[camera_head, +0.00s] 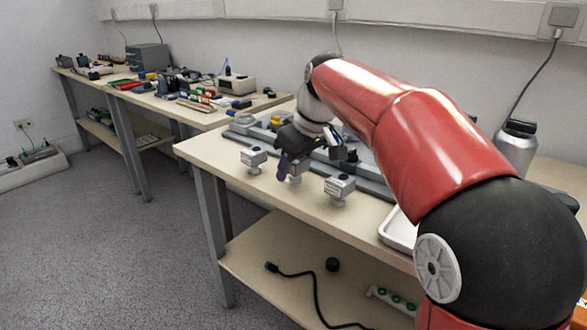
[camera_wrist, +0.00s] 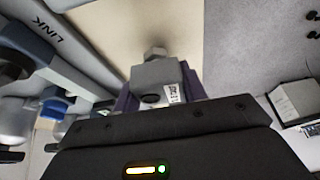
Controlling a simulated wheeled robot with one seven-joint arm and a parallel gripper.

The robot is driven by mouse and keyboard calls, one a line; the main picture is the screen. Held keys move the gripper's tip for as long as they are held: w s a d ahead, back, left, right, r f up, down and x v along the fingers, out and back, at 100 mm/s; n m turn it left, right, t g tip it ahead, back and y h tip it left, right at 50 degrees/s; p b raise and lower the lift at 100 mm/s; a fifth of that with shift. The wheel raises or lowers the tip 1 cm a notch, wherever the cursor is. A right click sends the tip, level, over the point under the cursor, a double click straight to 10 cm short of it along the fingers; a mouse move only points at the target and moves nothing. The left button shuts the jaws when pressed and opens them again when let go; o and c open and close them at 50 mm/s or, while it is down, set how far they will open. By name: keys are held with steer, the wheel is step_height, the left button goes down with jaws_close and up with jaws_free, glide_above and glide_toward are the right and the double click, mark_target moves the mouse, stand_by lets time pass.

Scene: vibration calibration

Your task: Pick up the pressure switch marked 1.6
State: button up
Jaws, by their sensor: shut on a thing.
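Three small grey pressure switches with white labels show at the front of the workbench (camera_head: 225,165) in the head view: a left one (camera_head: 253,157), a middle one (camera_head: 295,170) and a right one (camera_head: 339,187). My gripper (camera_head: 287,168) is shut on the middle switch, which its purple fingers partly hide. In the wrist view my gripper (camera_wrist: 162,92) has a finger on each side of this grey switch (camera_wrist: 155,75). Its label is too small and slanted to read surely, as are the other labels. I cannot tell whether the switch touches the bench.
A long grey fixture (camera_head: 365,180) lies behind the switches; its rail shows the word LINK in the wrist view. A white tray (camera_head: 397,232) and a metal bottle (camera_head: 515,150) stand to the right. A black cable (camera_head: 310,285) lies on the lower shelf. The bench's front left corner is clear.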

step_height(320, 180, up, 23)
steer(key=p, duration=0.6)
steer(key=shift+f, duration=0.1)
